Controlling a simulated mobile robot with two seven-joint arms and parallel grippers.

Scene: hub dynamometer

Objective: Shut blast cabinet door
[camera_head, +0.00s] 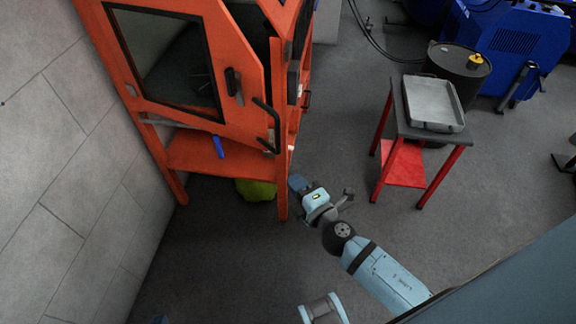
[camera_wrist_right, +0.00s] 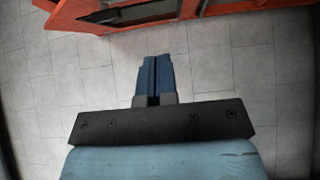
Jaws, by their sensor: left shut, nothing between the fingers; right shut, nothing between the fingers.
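The orange blast cabinet (camera_head: 297,45) stands against the tiled wall at the upper left. Its windowed door (camera_head: 244,70) stands partly open, with a dark gap behind its right edge. Black handles (camera_head: 235,84) are on the door's right side. My right gripper (camera_head: 296,184) is shut and empty, beside the cabinet's near leg and below the door. In the right wrist view its blue fingers (camera_wrist_right: 155,75) are together, with the orange cabinet (camera_wrist_right: 95,14) beyond them along the top. Only a blue tip of my left gripper (camera_head: 160,319) shows at the bottom edge, away from the cabinet.
A small table (camera_head: 397,125) with red legs and a grey tray (camera_head: 433,103) stands right of the cabinet. A dark drum (camera_head: 458,75) and a blue machine (camera_head: 515,42) are behind it. A yellow-green object (camera_head: 256,190) lies under the cabinet. The floor between cabinet and table is clear.

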